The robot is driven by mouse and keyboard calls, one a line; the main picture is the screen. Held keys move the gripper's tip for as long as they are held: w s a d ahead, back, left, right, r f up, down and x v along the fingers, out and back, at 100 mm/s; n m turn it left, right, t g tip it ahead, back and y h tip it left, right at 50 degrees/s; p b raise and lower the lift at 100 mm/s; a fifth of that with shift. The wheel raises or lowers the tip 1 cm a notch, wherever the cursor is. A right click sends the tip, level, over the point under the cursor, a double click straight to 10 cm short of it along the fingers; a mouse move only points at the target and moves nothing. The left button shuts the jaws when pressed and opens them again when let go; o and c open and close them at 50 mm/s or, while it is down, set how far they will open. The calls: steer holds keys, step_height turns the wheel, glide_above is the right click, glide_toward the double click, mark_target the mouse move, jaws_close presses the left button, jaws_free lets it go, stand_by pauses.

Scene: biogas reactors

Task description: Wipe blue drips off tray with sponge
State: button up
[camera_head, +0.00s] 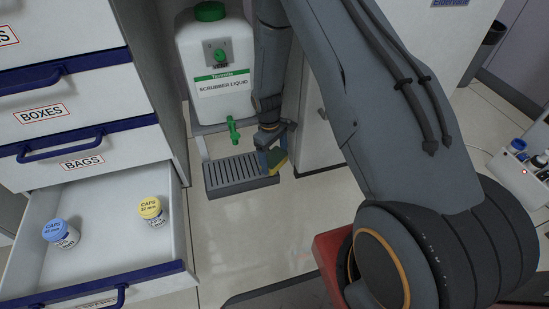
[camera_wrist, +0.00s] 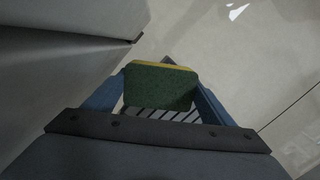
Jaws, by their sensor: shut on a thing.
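A grey slatted drip tray (camera_head: 238,172) sits below the green tap (camera_head: 233,129) of a white scrubber liquid canister (camera_head: 218,75). My gripper (camera_head: 272,157) is shut on a sponge (camera_head: 277,159) at the right end of the tray. The sponge is green with a yellow layer. In the wrist view the sponge (camera_wrist: 160,86) sits between the two blue fingers, its green face toward the camera, with tray slats (camera_wrist: 165,114) partly showing behind it. I cannot tell whether the sponge touches the tray. No blue drips are visible; the sponge and my gripper hide part of the tray.
An open drawer (camera_head: 90,270) at the left holds a blue-capped jar (camera_head: 62,234) and a yellow-capped jar (camera_head: 151,212). A white cabinet (camera_head: 318,125) stands close to the right of the tray. The floor (camera_head: 250,240) in front of the tray is clear.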

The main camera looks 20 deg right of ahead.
mark_target(258, 172)
steer(key=shift+f+b, duration=0.3)
steer(key=shift+f, duration=0.65)
steer(key=shift+a, duration=0.1)
steer(key=shift+a+r+p, duration=0.15)
steer(key=shift+a+p, duration=0.4)
steer(key=shift+a, duration=0.95)
steer(key=shift+a+p, duration=0.3)
steer(key=shift+a, duration=1.6)
steer(key=shift+d, duration=0.15)
